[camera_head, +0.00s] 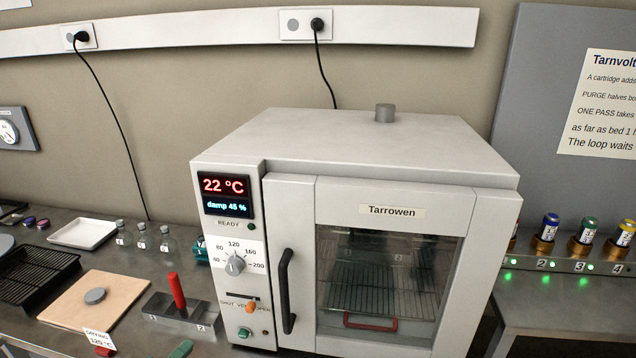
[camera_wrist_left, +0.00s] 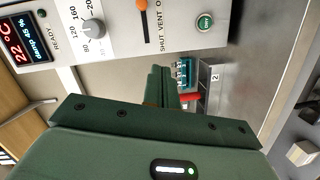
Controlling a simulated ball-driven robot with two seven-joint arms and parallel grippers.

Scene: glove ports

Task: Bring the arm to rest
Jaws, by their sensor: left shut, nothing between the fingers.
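My left gripper (camera_head: 182,349) shows only as a green tip at the bottom edge of the head view, in front of the oven's lower left corner. In the left wrist view its green fingers (camera_wrist_left: 160,88) are shut with nothing between them. They point toward the metal block and its red handle (camera_wrist_left: 191,97), which they partly cover. The gripper holds nothing. My right gripper is in neither view.
The Tarrowen oven (camera_head: 385,150) stands close by, its door shut, its display reading 22 °C. The metal block (camera_head: 190,313) with a red handle (camera_head: 176,290) stands left of it. A board (camera_head: 75,308), a black rack (camera_head: 25,285) and a white tray (camera_head: 82,233) lie farther left.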

